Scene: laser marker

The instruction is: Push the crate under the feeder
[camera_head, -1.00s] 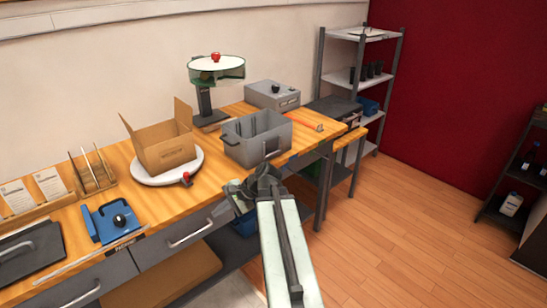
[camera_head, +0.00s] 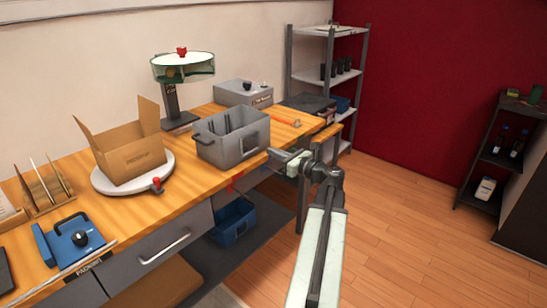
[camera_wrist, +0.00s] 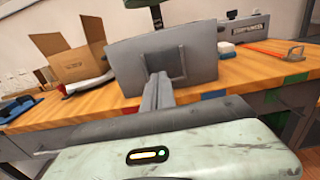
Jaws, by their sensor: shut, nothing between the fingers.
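The grey crate (camera_head: 240,146) is an open box with handles, upright on the wooden bench near its front edge. In the wrist view the crate (camera_wrist: 195,60) fills the upper middle, its handle side facing me. The feeder (camera_head: 183,68), a round white-topped drum with a red knob on a dark post, stands behind and left of the crate. My gripper (camera_head: 272,153) is shut and empty at the crate's front right side. In the wrist view my gripper (camera_wrist: 157,82) points at the handle plate; I cannot tell whether it touches.
A cardboard box (camera_head: 129,155) sits on a white turntable (camera_head: 104,181) to the left of the crate. A grey control box (camera_head: 243,93) stands behind. An orange tool (camera_head: 287,122) lies to the right. A blue bin (camera_head: 232,222) sits below the bench.

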